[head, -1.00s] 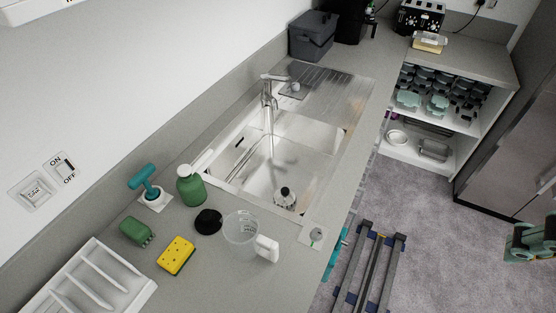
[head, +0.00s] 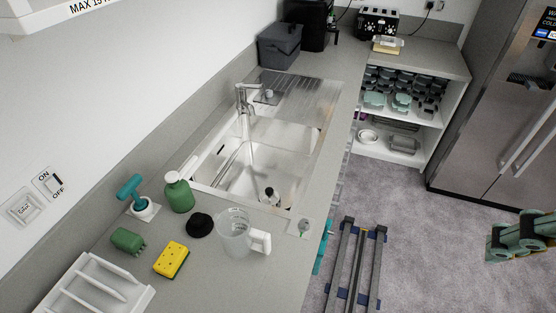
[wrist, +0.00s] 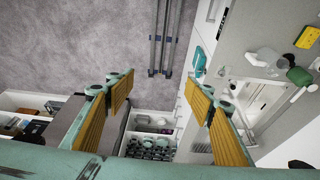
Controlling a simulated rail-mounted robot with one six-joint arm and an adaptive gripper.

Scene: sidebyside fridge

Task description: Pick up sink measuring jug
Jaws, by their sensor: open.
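The clear measuring jug (head: 234,235) with a white handle stands upright on the grey worktop, at the near end of the sink, in the head view. It shows small at the upper right of the wrist view (wrist: 265,56). My gripper (wrist: 161,92) is open, with its two yellow-padded fingers wide apart and nothing between them. It is over the floor side of the worktop, well apart from the jug. A teal part of my arm shows at the right edge of the head view.
Close around the jug are a black round plug (head: 200,225), a yellow sponge (head: 171,260), a green bottle (head: 179,193) and a teal-handled brush (head: 135,195). The sink (head: 250,170) lies behind it. A white rack (head: 95,290) stands at the near left.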

